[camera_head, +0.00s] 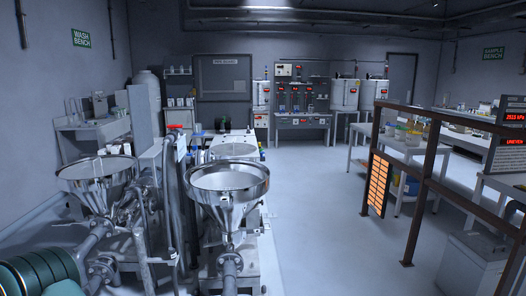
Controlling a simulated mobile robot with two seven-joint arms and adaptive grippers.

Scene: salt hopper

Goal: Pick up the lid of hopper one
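Two steel funnel-shaped hoppers stand in the front left of the head view. One hopper (228,205) is near the middle, and the other hopper (97,190) is further left. I cannot tell which is hopper one. Each has a wide round rim and a shiny cone narrowing to pipework. Their tops look open, with pale grey inside. I cannot make out a separate lid on either one. Neither of my grippers is in view.
Pipes and a green ribbed cylinder (38,272) crowd the lower left. A brown metal frame (428,180) with an orange panel (377,184) stands at right, near a grey box (472,264). Clear floor (330,220) lies between. A bench (302,121) stands at the back.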

